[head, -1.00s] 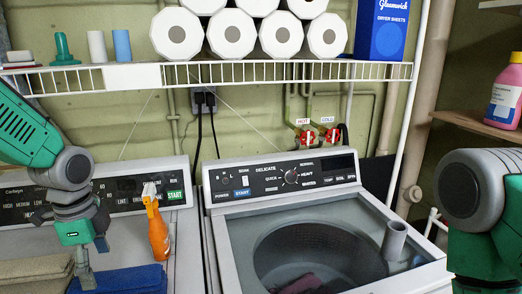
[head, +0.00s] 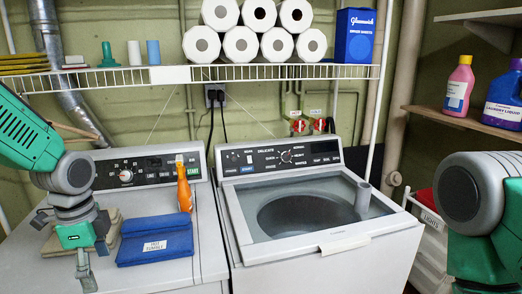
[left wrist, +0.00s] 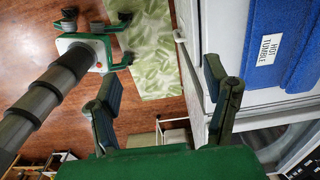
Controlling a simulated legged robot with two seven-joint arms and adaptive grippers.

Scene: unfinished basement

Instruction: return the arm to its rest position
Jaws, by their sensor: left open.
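My left arm comes in from the left in the head view, with its gripper (head: 84,272) pointing down in front of the dryer's left part. In the left wrist view the left gripper (left wrist: 165,95) has its two fingers spread apart with nothing between them. Below and beyond it are the floor, a green patterned mat (left wrist: 150,50) and the side of a white machine. My right arm shows at the right edge of the head view; its gripper is out of the frame.
A white dryer (head: 205,255) carries a blue folded cloth (head: 150,247), a tan folded cloth (head: 112,222) and an orange spray bottle (head: 184,190). A washer (head: 280,236) stands beside it. A wire shelf (head: 240,73) with paper rolls is above. Bottles stand on the right shelf (head: 460,120).

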